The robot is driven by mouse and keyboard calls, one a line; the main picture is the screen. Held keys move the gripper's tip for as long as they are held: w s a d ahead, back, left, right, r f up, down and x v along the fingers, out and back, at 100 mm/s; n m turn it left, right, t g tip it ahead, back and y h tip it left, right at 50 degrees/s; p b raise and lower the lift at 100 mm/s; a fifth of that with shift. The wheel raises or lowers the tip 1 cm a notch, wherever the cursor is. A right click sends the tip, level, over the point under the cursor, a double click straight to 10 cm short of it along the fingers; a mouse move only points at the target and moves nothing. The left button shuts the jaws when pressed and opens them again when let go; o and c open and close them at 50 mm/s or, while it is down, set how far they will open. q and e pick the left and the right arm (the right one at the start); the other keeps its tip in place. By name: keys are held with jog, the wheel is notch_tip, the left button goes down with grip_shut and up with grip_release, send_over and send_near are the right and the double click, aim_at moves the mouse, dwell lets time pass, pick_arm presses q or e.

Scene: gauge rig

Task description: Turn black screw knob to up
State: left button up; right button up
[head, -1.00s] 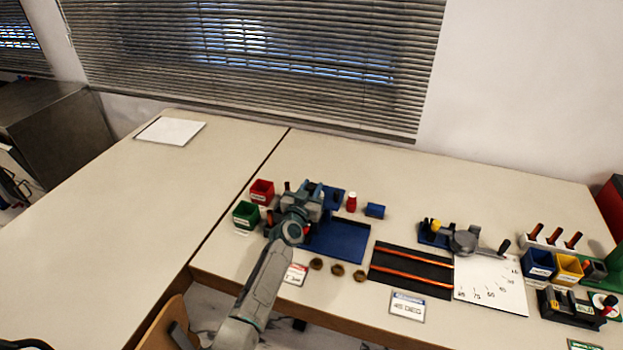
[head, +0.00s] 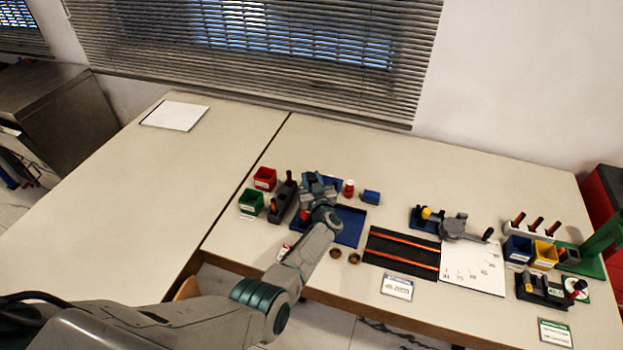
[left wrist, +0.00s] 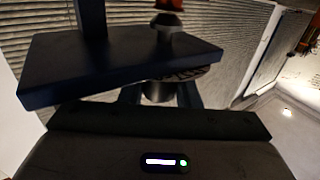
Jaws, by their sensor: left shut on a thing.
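A blue stand (head: 347,228) sits on the near table, and my left gripper (head: 318,188) is at its upright part, hiding much of it. In the left wrist view a dark blue plate (left wrist: 120,62) carries a metal stem (left wrist: 167,45) with a red part above it. Under the plate, a dark round knob (left wrist: 157,91), which looks like the black screw knob, sits between the fingers of my left gripper (left wrist: 158,97). The gripper is shut on it. The knob's turn cannot be read. My right gripper is not in view.
Red (head: 264,178) and green (head: 251,201) bins and a black holder (head: 282,202) stand left of the stand. A red-and-white bottle (head: 348,188) and a blue block (head: 371,197) are at its right. A black mat (head: 402,253) lies farther right. The back table is mostly clear.

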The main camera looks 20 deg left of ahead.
pick_arm(q)
jog(key=shift+n+y, duration=0.3)
jog(key=shift+y, duration=0.1)
jog(key=o, duration=0.9)
jog(key=shift+o, duration=0.2)
jog(key=shift+s+d, duration=0.1)
